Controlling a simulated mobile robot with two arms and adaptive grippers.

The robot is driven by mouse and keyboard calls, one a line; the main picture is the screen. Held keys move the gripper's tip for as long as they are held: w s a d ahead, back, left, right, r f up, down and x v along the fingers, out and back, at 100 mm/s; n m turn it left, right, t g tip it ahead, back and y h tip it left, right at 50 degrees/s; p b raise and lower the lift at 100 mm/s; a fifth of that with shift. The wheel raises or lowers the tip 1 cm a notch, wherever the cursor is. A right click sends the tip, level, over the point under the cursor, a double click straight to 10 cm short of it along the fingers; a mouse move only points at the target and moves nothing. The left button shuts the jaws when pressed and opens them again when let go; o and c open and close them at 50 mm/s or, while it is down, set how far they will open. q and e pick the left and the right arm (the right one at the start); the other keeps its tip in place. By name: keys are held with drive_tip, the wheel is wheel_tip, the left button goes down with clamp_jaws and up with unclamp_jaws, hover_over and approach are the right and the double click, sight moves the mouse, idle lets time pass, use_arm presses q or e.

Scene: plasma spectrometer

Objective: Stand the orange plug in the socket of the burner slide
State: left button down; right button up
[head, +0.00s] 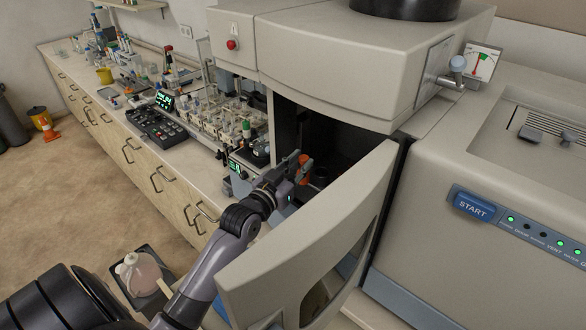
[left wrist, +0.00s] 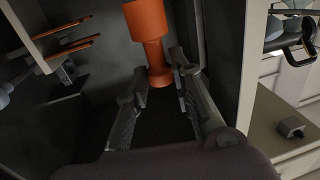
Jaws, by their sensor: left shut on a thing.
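The orange plug (head: 304,160) is held by my left gripper (head: 299,171) at the open compartment of the spectrometer, behind the swung-out curved door. In the left wrist view the plug (left wrist: 147,27) has a wide body and a narrower part, and the two fingertips (left wrist: 160,76) close around its narrow end. A dark round piece (head: 321,176) sits just right of the plug inside the compartment. I cannot tell whether it is the socket of the burner slide. The plug appears apart from it. My right gripper is not in view.
The compartment's dark side wall (left wrist: 222,50) is near the gripper. Several copper-coloured rods (left wrist: 75,45) stick out at the left in the wrist view. A crowded bench (head: 150,110) lies left.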

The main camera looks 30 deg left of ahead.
use_arm(q)
drive_tip(key=shift+w+d, duration=0.2)
drive_tip(key=shift+w, duration=1.25)
drive_tip(key=shift+w+d+f+b, duration=0.15)
drive_tip(key=shift+w+b, duration=0.45)
drive_tip(key=shift+w, duration=0.7)
drive_tip(key=shift+w+d+f+b, duration=0.15)
drive_tip(key=shift+w+b, duration=0.4)
drive_tip(key=shift+w, duration=0.75)
drive_tip(key=shift+w+d, duration=0.1)
drive_tip(key=shift+w, duration=0.05)
drive_tip(key=shift+f+b, duration=0.4)
drive_tip(key=shift+f, duration=0.1)
drive_tip(key=shift+f+b, duration=0.75)
drive_tip(key=shift+f, duration=0.8)
drive_tip(key=c, duration=1.3)
unclamp_jaws()
